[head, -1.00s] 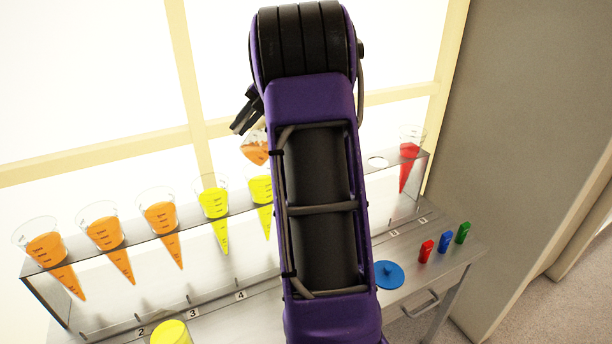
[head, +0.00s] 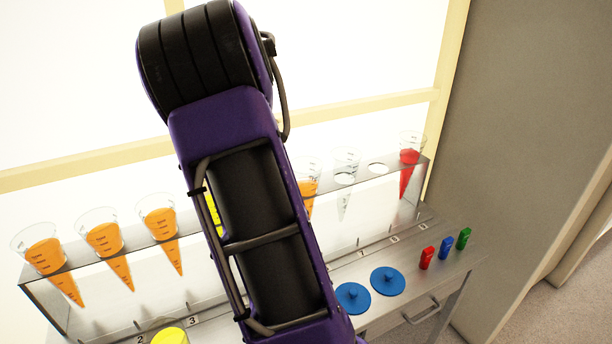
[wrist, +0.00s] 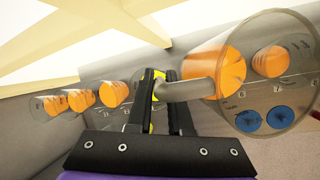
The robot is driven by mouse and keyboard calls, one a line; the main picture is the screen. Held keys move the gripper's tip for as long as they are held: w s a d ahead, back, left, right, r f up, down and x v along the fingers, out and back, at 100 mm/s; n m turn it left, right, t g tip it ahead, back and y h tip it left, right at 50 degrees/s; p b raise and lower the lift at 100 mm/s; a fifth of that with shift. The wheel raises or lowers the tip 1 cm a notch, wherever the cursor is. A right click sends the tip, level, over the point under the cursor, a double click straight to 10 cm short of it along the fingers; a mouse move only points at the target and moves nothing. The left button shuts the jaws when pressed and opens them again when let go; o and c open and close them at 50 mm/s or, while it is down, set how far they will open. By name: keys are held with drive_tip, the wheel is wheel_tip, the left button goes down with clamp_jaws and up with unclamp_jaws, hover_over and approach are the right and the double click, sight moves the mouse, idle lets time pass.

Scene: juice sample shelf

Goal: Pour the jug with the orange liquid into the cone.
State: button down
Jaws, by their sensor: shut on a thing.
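My gripper (wrist: 165,88) is shut on the grey handle (wrist: 188,90) of a clear jug (wrist: 291,108) in the wrist view. Orange liquid (wrist: 213,72) lies in the jug, towards the handle side. I cannot tell if any is flowing out. In the head view my arm hides the gripper and the jug. The rack holds an empty clear cone (head: 344,181) and, to its left, a cone with orange liquid (head: 308,188), partly hidden by my arm. Several more orange cones (head: 106,240) stand at the left.
A red cone (head: 409,165) stands at the rack's right end, beside an empty hole (head: 377,168). Two blue discs (head: 388,280) (head: 352,298), a yellow container (head: 170,337) and small red, blue and green items (head: 445,247) are on the bench.

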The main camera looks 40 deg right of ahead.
drive_tip(key=shift+w+a+f+n+g+h+b, duration=0.25)
drive_tip(key=shift+a+f+n+g+h+b, duration=0.1)
drive_tip(key=shift+a+h+b, duration=0.35)
drive_tip(key=shift+w+a+f+g+h+b, duration=0.1)
drive_tip(key=shift+a+f+g+h+b, duration=0.05)
drive_tip(key=shift+f+h+b, duration=0.4)
drive_tip(key=shift+w+a+f+g+h+b, duration=0.1)
drive_tip(key=shift+f+h+b, duration=0.2)
drive_tip(key=shift+f+h, duration=0.25)
drive_tip(key=shift+f, duration=0.3)
idle(2.2)
drive_tip(key=shift+s, duration=0.1)
